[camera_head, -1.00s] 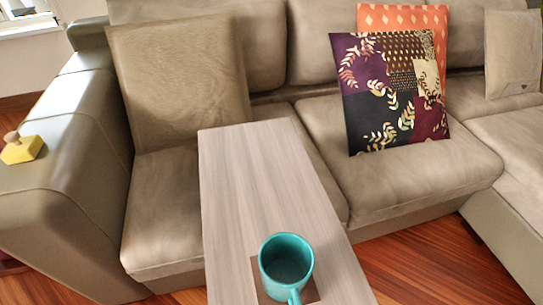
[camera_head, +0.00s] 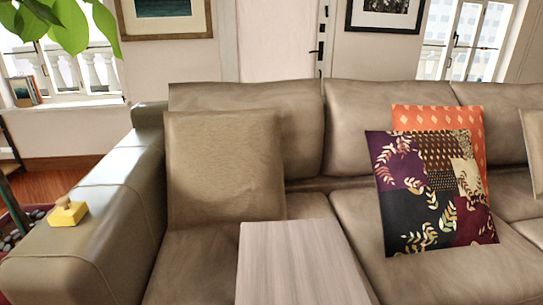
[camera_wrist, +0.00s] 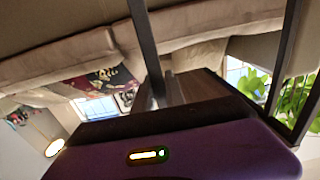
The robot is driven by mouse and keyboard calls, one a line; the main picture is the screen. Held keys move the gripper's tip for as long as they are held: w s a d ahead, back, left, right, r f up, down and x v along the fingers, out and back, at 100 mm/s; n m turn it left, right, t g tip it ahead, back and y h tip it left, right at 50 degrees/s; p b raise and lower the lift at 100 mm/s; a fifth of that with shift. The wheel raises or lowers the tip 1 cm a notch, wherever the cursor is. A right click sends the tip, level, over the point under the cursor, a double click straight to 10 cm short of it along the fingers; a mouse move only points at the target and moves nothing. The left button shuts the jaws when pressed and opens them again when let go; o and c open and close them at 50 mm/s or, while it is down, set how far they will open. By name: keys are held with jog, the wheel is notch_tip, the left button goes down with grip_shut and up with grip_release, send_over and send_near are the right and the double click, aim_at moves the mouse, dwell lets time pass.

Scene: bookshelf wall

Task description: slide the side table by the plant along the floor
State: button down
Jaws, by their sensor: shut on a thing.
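The side table's pale grey wood top (camera_head: 300,262) reaches in from the bottom edge of the head view, over the front of the sofa seat. Its near end is cut off. The plant's green leaves (camera_head: 65,25) hang at the top left; leaves also show at the right of the wrist view (camera_wrist: 292,95). In the wrist view, dark bars (camera_wrist: 145,45) that look like the table's frame cross the picture. My gripper (camera_wrist: 155,97) is shut on one of these bars, at mid-picture, above its purple body. The exact contact is dark and hard to make out.
The beige sofa (camera_head: 400,215) stands behind and beside the table top, with a patterned cushion (camera_head: 430,195) and a beige cushion (camera_head: 222,165). A yellow block with a knob (camera_head: 68,212) sits on the armrest (camera_head: 90,255). Wooden floor (camera_head: 50,185) shows at the left.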

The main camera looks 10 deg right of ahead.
jog(key=s, duration=0.9)
jog(key=shift+s+d+f, duration=0.15)
jog(key=shift+s+f, duration=0.05)
jog(key=shift+s, duration=0.1)
jog(key=s+a+b, duration=0.1)
jog(key=s, duration=0.7)
jog(key=shift+s+a+r+b, duration=0.15)
jog(key=shift+b, duration=0.2)
dwell(0.4)
jog(key=c, duration=1.6)
grip_release()
